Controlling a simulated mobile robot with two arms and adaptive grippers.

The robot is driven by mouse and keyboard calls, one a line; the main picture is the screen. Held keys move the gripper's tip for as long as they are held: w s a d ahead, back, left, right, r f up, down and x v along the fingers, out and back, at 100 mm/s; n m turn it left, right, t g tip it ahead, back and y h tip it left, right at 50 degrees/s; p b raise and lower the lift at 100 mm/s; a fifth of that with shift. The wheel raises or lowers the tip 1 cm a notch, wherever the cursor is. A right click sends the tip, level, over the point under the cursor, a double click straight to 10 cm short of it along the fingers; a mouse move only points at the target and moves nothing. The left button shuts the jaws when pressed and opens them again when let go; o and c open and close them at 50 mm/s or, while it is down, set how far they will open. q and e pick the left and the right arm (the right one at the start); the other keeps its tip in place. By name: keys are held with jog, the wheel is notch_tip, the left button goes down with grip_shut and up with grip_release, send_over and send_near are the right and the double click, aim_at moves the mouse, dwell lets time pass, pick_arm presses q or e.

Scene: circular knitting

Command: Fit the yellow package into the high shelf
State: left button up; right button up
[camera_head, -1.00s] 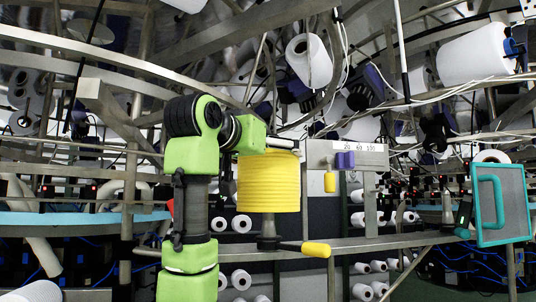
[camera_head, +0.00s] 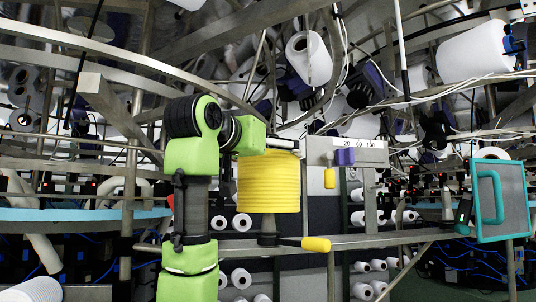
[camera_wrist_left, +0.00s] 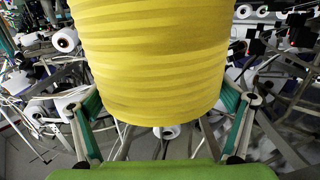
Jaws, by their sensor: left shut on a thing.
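The yellow package (camera_head: 268,183) is a ribbed cylinder, held upright in front of the rack in the head view. It fills the upper middle of the left wrist view (camera_wrist_left: 160,60). My left gripper (camera_wrist_left: 160,108) has its fingers on either side of it and is shut on it; the fingers are mostly hidden in the head view. A grey tapered post (camera_head: 267,228) shows just below the package, above a rail; I cannot tell whether they touch. The high shelf cannot be told clearly from the other rack parts. My right gripper is not in view.
A grey rail (camera_head: 395,241) runs below, with a yellow-tipped handle (camera_head: 316,244) sticking out. A labelled grey panel (camera_head: 358,152) with a purple block (camera_head: 345,157) stands close right of the package. A teal-framed panel (camera_head: 500,203) is farther right. White spools hang above.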

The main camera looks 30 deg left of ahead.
aim_at(254, 169)
pick_arm(q)
jog(key=shift+f+b, duration=1.9)
jog(key=shift+f, duration=0.45)
dwell(3.4)
jog(key=o, duration=1.2)
jog(key=shift+s, duration=0.1)
jog(key=shift+s+d+r+b, duration=0.15)
jog(key=shift+s+b, duration=0.3)
jog(key=shift+s, duration=0.6)
jog(key=shift+s+d+f+b, duration=0.15)
jog(key=shift+s+b, duration=0.3)
jog(key=shift+s, duration=0.6)
jog(key=shift+s+d+r+b, duration=0.15)
jog(key=shift+s+b, duration=0.1)
jog(key=shift+s, duration=0.65)
jog(key=shift+s+d+r+b, duration=0.15)
jog(key=shift+s+b, duration=0.1)
jog(key=shift+s, duration=0.6)
jog(key=shift+f, duration=0.1)
